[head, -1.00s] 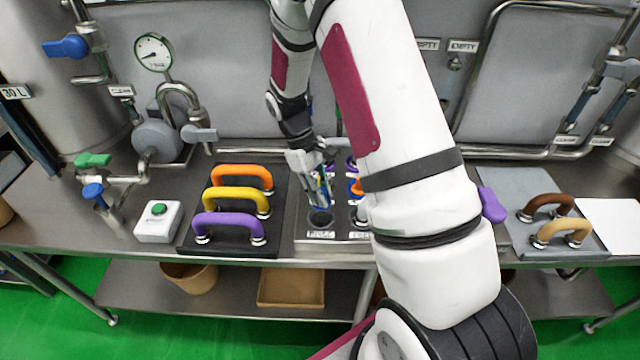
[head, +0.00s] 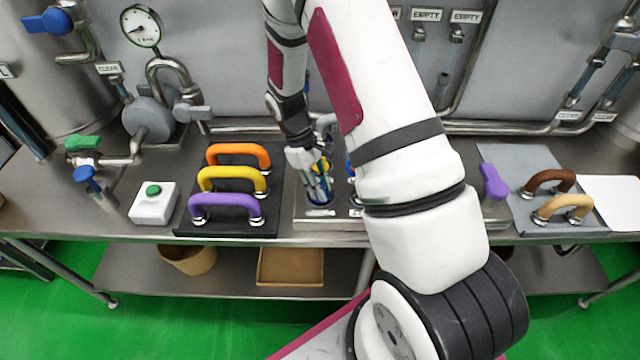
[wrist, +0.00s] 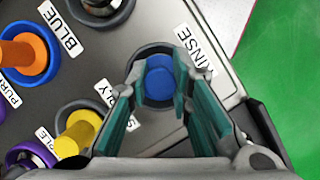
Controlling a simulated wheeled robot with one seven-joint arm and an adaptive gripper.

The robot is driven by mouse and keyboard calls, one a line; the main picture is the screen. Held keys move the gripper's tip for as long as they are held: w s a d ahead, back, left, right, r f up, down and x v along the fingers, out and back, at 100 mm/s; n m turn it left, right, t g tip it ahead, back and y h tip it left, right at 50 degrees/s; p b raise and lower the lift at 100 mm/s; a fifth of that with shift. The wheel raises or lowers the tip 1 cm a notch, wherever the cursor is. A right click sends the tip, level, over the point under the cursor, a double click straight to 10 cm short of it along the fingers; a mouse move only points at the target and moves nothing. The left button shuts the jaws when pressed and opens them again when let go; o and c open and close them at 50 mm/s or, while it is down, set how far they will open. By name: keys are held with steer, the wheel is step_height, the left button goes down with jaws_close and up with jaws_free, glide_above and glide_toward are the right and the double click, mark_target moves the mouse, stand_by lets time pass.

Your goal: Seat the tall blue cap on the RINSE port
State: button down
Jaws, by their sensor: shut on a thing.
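The tall blue cap (wrist: 159,80) is between the fingers of my gripper (wrist: 160,92) in the wrist view. It stands in or directly over the dark ring of the RINSE port (wrist: 141,55); I cannot tell how deep it sits. The RINSE label (wrist: 196,50) is beside the ring. In the head view my gripper (head: 320,190) points down at the front left of the port panel (head: 300,219), and the cap is mostly hidden by the fingers.
A yellow cap (wrist: 78,133) and an orange cap (wrist: 25,58) stand in neighbouring ports. Orange, yellow and purple handles (head: 227,207) are on a black board left of the panel. A white box with a green button (head: 153,203) stands farther left.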

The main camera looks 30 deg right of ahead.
steer(key=c, duration=1.4)
jaws_free()
steer(key=shift+o, duration=0.2)
steer(key=v, duration=1.2)
steer(key=shift+s, duration=0.1)
